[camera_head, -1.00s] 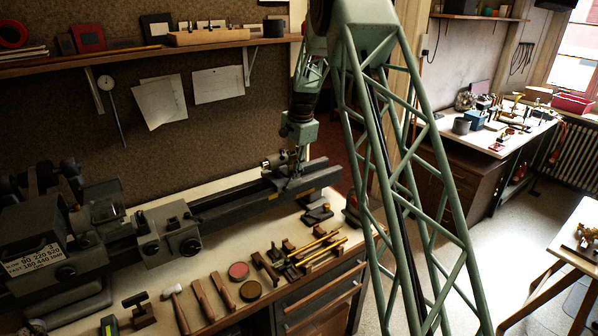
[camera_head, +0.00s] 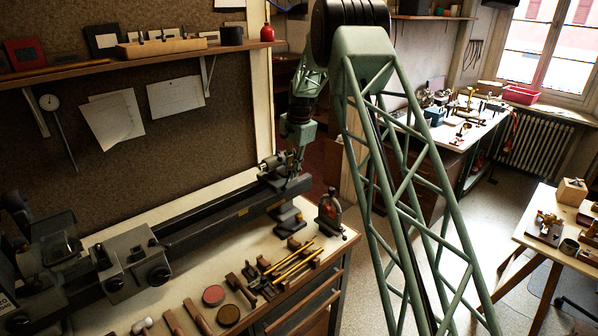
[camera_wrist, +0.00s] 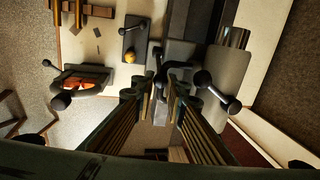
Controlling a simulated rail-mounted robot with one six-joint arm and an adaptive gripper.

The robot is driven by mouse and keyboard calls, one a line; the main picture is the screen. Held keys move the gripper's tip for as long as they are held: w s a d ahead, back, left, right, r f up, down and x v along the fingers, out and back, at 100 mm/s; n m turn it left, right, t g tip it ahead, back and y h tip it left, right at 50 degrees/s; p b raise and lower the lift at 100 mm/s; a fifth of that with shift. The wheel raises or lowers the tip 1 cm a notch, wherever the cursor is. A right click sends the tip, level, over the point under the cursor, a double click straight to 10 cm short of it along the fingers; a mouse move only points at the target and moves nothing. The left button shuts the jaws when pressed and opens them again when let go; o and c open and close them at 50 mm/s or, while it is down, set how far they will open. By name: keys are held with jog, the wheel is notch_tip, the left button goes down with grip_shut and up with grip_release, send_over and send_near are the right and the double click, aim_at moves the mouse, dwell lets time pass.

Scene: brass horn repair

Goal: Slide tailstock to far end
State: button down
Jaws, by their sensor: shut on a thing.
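The tailstock (camera_head: 268,164) is a grey block with a round barrel. It sits on the dark lathe bed (camera_head: 215,216), close to the bed's right end. My gripper (camera_head: 294,172) reaches down onto the tailstock's right side and is shut on it. In the wrist view my gripper's fingers (camera_wrist: 155,98) stand either side of a dark upright part, and the exact gripped spot is partly hidden. The tailstock (camera_wrist: 217,82) also shows there as a grey body, with a ball-ended lever (camera_wrist: 219,93) beside the right finger.
A dark rest (camera_head: 287,218) and a dark arched device (camera_head: 330,208) stand near the bench's right end. Brass-coloured rods (camera_head: 292,262) and hand tools lie in front of the bed. The lathe carriage (camera_head: 133,265) is far left, with open bed between it and the tailstock.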

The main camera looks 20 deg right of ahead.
jog(key=shift+w+a+r, duration=0.15)
jog(key=shift+w+r, duration=0.25)
jog(key=shift+r, duration=0.05)
jog(key=c, duration=2.9)
grip_release()
jog(key=shift+o, duration=0.4)
jog(key=shift+a+f, duration=0.1)
jog(key=shift+a, duration=0.1)
jog(key=shift+s+d+f, duration=0.1)
jog(key=shift+s+f, duration=0.1)
jog(key=shift+f, duration=0.05)
jog(key=shift+d, duration=0.1)
notch_tip(320, 180, up, 12)
jog(key=s, duration=0.2)
jog(key=shift+d, duration=0.35)
jog(key=shift+f, duration=0.1)
